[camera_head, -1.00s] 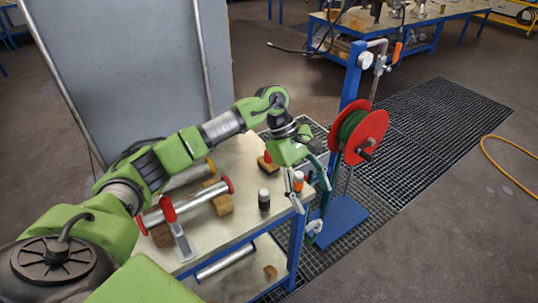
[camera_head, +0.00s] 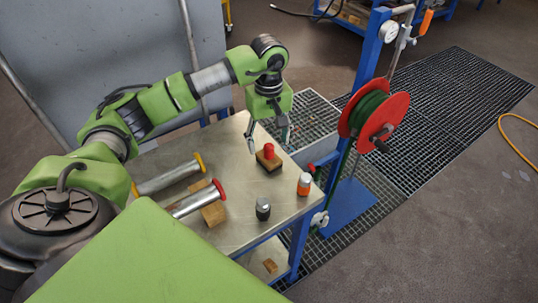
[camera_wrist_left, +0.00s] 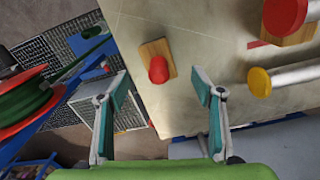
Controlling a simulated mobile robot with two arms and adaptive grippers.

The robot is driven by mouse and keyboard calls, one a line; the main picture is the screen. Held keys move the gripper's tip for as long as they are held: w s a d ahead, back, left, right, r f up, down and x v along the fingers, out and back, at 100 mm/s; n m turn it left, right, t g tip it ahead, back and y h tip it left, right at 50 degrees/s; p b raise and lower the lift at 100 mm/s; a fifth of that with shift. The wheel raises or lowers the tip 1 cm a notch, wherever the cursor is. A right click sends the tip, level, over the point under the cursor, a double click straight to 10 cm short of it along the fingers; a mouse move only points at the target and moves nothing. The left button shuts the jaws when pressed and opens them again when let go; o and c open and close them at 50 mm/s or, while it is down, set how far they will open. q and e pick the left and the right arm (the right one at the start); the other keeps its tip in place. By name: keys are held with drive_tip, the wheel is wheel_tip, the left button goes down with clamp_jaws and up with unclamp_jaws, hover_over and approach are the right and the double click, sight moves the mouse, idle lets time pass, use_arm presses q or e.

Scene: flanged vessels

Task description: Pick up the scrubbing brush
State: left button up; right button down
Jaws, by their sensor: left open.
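The scrubbing brush, which I take to be the wooden block with a red knob (camera_head: 269,158), lies on the metal-topped table, right of the pipes. It also shows in the left wrist view (camera_wrist_left: 158,66), with its red knob towards the camera. My left gripper (camera_head: 268,134) is open and empty, pointing down just behind and above the brush. In the left wrist view the two fingertips (camera_wrist_left: 160,86) are spread wide, with the brush between and beyond them. They appear clear of the brush. My right gripper is not in view.
Flanged pipes (camera_head: 172,176) lie left of the brush on wooden blocks. A dark-capped bottle (camera_head: 263,210) and an orange bottle (camera_head: 304,184) stand near the table's front right. A red hose reel (camera_head: 376,115) rises beyond the table's right edge.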

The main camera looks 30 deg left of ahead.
sight(269, 145)
use_arm(q)
wheel_tip(269, 145, down, 3)
drive_tip(key=shift+w+f+p, duration=0.1)
drive_tip(key=shift+f+p, duration=0.05)
drive_tip(key=shift+p, duration=0.35)
wheel_tip(269, 145, down, 4)
drive_tip(key=shift+r+p, duration=0.25)
drive_tip(key=shift+p, duration=0.25)
drive_tip(key=shift+w+f, duration=0.1)
drive_tip(key=shift+f, duration=0.15)
drive_tip(key=c, duration=1.1)
drive_tip(key=shift+c, duration=1)
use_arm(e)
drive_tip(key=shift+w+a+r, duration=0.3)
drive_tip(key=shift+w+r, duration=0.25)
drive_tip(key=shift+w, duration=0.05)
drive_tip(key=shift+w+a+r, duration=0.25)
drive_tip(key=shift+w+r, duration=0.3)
